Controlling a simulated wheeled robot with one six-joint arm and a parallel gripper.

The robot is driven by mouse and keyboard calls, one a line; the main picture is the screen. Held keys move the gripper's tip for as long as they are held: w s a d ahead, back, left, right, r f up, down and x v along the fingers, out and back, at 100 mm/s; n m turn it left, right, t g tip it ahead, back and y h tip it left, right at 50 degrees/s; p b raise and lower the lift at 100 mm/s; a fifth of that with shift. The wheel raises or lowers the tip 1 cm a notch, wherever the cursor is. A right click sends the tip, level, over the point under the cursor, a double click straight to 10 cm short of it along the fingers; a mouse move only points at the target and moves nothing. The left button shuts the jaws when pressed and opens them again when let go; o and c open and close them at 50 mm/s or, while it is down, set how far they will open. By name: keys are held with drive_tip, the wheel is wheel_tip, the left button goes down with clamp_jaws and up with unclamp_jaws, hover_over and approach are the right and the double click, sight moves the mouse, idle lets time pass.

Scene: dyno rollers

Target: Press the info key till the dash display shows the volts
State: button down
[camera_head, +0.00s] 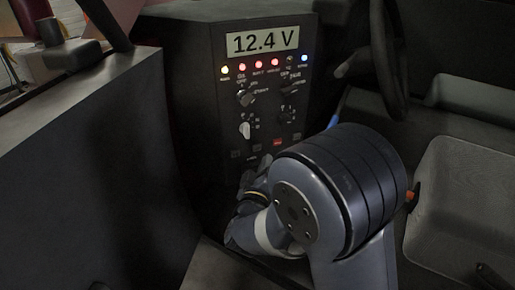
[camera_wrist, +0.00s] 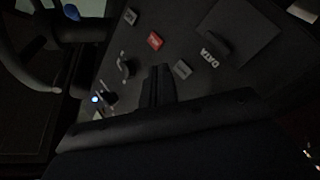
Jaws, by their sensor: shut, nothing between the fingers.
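The dash display (camera_head: 262,42) at the top of the dark control panel reads "12.4 V". In the head view my gripper is hidden behind my own arm, low in front of the panel. In the wrist view my gripper (camera_wrist: 158,72) is shut and empty, its tips close to the panel face. A small grey key (camera_wrist: 182,69) lies just right of the tips, and a red key (camera_wrist: 155,41) lies above them; the red key also shows in the head view (camera_head: 278,142). I cannot read which key is the info key, nor tell whether the tips touch the panel.
A row of lit lamps (camera_head: 258,66) runs under the display, with knobs (camera_head: 245,97) below. A steering wheel (camera_head: 388,60) stands right of the panel and a grey seat (camera_head: 470,190) at the right.

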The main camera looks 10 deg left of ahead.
drive_tip(key=shift+s+d, duration=0.75)
drive_tip(key=shift+s, duration=0.3)
drive_tip(key=shift+w+a, duration=0.1)
drive_tip(key=shift+s+d+b, duration=0.3)
drive_tip(key=shift+s+d, duration=0.3)
drive_tip(key=shift+s, duration=0.25)
drive_tip(key=shift+s+d+b, duration=0.25)
drive_tip(key=shift+s+d, duration=0.35)
drive_tip(key=shift+s, duration=0.2)
